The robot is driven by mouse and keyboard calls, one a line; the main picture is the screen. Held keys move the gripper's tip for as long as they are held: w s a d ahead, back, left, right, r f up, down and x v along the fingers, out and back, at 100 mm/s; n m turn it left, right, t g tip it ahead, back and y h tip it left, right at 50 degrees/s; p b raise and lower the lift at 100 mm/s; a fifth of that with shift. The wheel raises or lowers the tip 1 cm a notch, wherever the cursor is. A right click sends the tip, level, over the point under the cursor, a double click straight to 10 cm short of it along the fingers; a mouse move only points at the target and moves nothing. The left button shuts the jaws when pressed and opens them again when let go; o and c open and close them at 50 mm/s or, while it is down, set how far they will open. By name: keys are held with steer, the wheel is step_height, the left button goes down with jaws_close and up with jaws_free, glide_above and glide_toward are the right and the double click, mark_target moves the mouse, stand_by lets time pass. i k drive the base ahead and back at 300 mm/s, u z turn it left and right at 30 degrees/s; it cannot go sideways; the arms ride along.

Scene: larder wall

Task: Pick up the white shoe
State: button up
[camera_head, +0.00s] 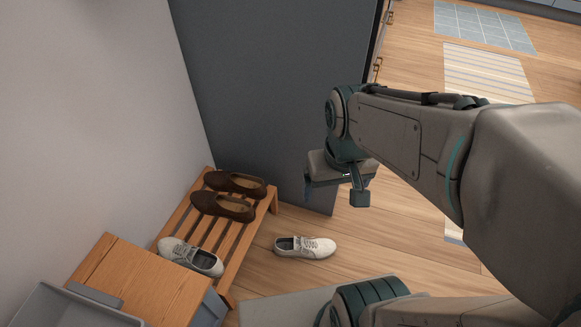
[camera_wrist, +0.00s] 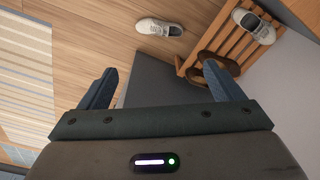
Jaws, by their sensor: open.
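One white shoe (camera_head: 305,246) lies on the wooden floor just right of the slatted shoe rack; it also shows at the top of the wrist view (camera_wrist: 159,27). A second white shoe (camera_head: 191,257) sits on the near end of the rack, and in the wrist view (camera_wrist: 253,26) it is at the upper right. My gripper (camera_head: 338,197) is above and to the right of the floor shoe, apart from it. In the wrist view its two blue fingers (camera_wrist: 167,88) are spread with nothing between them.
The wooden rack (camera_head: 237,253) also holds a pair of brown shoes (camera_head: 229,194). A dark grey panel (camera_head: 270,100) stands behind. A wooden-topped cabinet (camera_head: 140,283) and a grey bin (camera_head: 60,308) are at the lower left. A grey mat (camera_head: 262,311) lies in front; floor around the loose shoe is clear.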

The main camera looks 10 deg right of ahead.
mark_target(320, 248)
steer(key=u, duration=3.7)
steer(key=k, duration=1.85)
steer(key=z, duration=1.75)
steer(key=i, duration=0.5)
steer(key=u, duration=0.05)
